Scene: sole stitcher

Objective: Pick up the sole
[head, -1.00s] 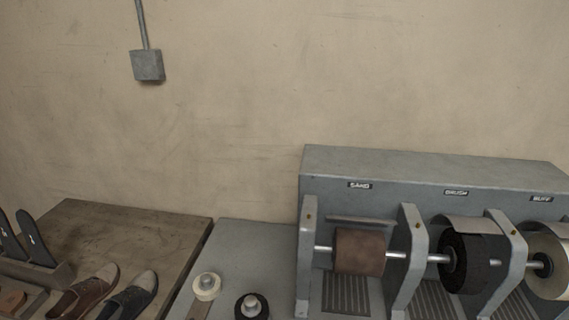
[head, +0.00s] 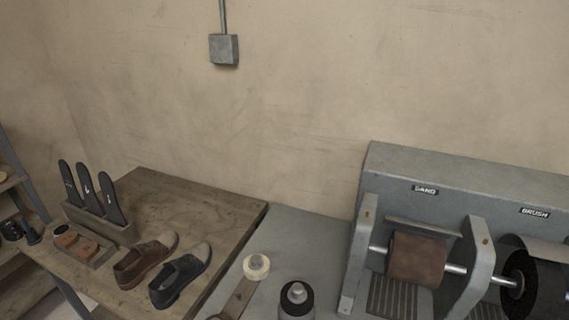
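Several black soles stand upright in a wooden rack on the wooden table at the left of the head view: a left one (head: 69,184), a middle one (head: 88,193) and a right one (head: 111,201). Their lower ends are hidden in the rack (head: 100,226). Each bears a small white mark, too small to read. My gripper is not in view.
A brown shoe (head: 146,262) and a dark shoe (head: 180,282) sit on the wooden table (head: 190,204), beside a small tray (head: 92,246) with brown pieces. A grey finishing machine (head: 470,190) with sanding and brush wheels stands at the right. The table's back is clear.

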